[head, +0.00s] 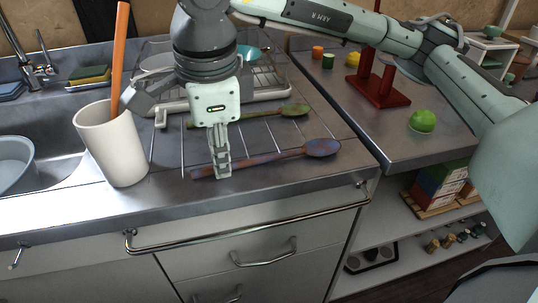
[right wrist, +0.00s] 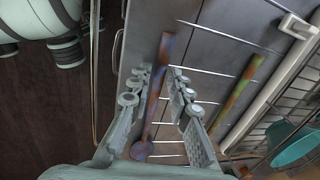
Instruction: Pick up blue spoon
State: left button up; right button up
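The blue spoon, blue-purple mixed with reddish brown, lies on the grey counter in the head view, its bowl (head: 321,147) to the right and its handle running left. In the right wrist view the spoon (right wrist: 153,98) runs between the two fingers, with bare gaps on both sides. My right gripper (right wrist: 161,72) is open over it and not closed on it. In the head view a finger of it hides part of the handle. My left gripper is not in view.
A green-brown spoon (head: 294,109) lies just behind, near a wire dish rack (head: 265,78). A white cup (head: 112,142) with an orange utensil stands left, beside the sink. A green ball (head: 422,121) and a red stand (head: 378,88) are on the right counter.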

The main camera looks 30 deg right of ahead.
jog(key=shift+w+f, duration=0.1)
jog(key=shift+f, duration=0.3)
jog(key=shift+c, duration=0.3)
grip_shut()
notch_tip(320, 180, up, 10)
dwell(0.4)
